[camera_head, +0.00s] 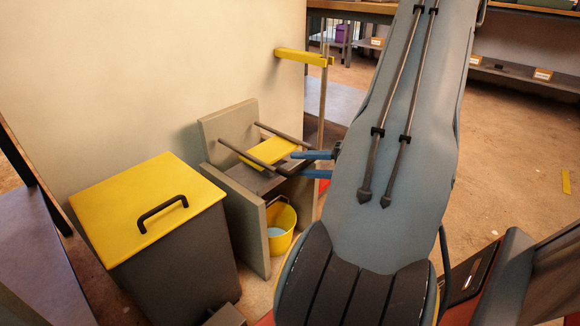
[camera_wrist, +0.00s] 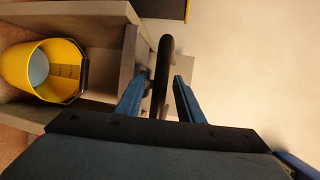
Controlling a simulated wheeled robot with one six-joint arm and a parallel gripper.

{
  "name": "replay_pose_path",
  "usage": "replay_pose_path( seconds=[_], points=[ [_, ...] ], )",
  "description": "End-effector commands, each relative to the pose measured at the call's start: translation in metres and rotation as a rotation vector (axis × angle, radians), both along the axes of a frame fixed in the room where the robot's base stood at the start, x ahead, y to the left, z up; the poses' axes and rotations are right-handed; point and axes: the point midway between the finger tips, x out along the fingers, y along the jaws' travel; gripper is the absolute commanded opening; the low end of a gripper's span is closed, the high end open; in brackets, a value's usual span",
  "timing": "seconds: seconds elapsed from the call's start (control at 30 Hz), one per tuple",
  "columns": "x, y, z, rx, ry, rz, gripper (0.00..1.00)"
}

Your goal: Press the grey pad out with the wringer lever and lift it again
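The wringer stand (camera_head: 228,130) is a grey frame against the wall, with a yellow plate (camera_head: 268,152) held between two dark lever rods (camera_head: 285,134). My gripper (camera_head: 286,164) is at the stand's right side, by the rod ends. Its two blue fingers are apart. In the wrist view a dark bar (camera_wrist: 164,72), seemingly part of the lever, runs between the open fingers (camera_wrist: 160,88), with a gap on each side. A dark grey surface (camera_head: 246,178) lies under the yellow plate; I cannot tell whether it is the grey pad.
A yellow bucket (camera_head: 281,222) with pale blue inside stands low in the stand; it also shows in the wrist view (camera_wrist: 20,68). A grey bin with a yellow lid (camera_head: 110,200) stands to the left. A yellow-topped post (camera_head: 300,57) stands behind. The floor (camera_head: 510,150) at right is largely clear.

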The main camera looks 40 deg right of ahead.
Motion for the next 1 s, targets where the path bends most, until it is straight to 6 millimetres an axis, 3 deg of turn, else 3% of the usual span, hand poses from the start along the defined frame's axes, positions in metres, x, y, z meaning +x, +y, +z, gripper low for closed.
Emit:
replay_pose_path(
  seconds=[0.2, 0.57, 0.8, 1.0],
  points=[
    [0.024, 0.013, -0.006, 0.0, 0.001, 0.002, 0.34],
    [0.03, 0.017, -0.006, 0.0, 0.001, 0.004, 0.34],
    [0.03, 0.017, -0.006, 0.0, 0.001, 0.004, 0.0],
    [0.029, 0.017, -0.006, 0.0, 0.002, 0.003, 0.0]
  ],
)
